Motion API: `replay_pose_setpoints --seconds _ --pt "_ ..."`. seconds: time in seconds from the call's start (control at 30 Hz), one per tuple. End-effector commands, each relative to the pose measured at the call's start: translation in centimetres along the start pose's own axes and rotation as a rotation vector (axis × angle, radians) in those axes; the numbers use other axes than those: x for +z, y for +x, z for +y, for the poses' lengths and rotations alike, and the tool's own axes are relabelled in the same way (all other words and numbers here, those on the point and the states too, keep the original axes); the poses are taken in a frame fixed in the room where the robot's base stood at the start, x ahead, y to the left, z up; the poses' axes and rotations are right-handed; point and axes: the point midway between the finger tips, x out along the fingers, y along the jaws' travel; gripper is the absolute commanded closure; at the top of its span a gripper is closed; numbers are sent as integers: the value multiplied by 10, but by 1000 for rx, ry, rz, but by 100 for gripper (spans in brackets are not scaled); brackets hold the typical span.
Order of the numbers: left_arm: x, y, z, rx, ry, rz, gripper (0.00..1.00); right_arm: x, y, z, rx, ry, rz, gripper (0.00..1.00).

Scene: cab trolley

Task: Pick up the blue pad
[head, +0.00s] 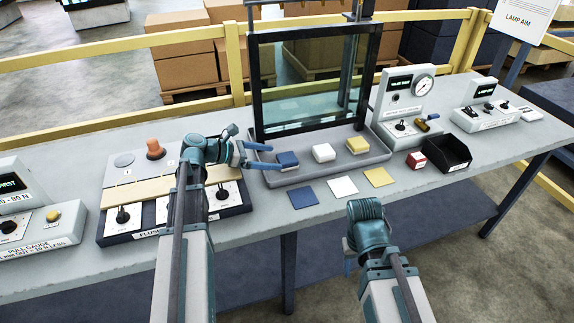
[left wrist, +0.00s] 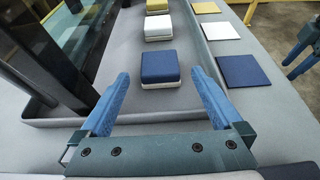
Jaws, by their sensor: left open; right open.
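The blue pad (head: 287,158), a blue block with a pale base, sits at the left end of a grey tray (head: 375,157). My left gripper (head: 271,157) is open, its two blue fingers pointing at the pad from the left. In the left wrist view the blue pad (left wrist: 160,66) lies just ahead of the open left gripper (left wrist: 160,78), centred between the fingertips with nothing held. My right gripper (head: 349,256) is open and empty in front of the table edge, its fingers mostly hidden.
A white pad (head: 323,152) and a yellow pad (head: 357,145) sit in the tray. Blue (head: 302,197), white (head: 342,187) and yellow (head: 380,177) flat squares lie in front. A dark-framed clear screen (head: 310,85) stands behind. A black bin (head: 446,152) is at right.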

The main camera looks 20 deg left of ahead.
Motion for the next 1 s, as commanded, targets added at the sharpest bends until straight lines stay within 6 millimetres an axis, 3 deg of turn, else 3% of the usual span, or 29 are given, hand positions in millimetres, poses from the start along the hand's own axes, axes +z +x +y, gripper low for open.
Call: replay_pose_setpoints --seconds 0.37,0.7,0.93,1.0 --pt "-1 13 0 -2 1 0 0 0 6 -1 0 0 0 50" --pt "-2 56 1 -2 1 1 0 -1 24 -2 0 0 0 50" --pt "-1 57 1 0 1 1 0 -1 22 -2 0 0 0 50" --pt "-1 57 1 0 1 0 13 -1 22 -2 0 0 0 50"
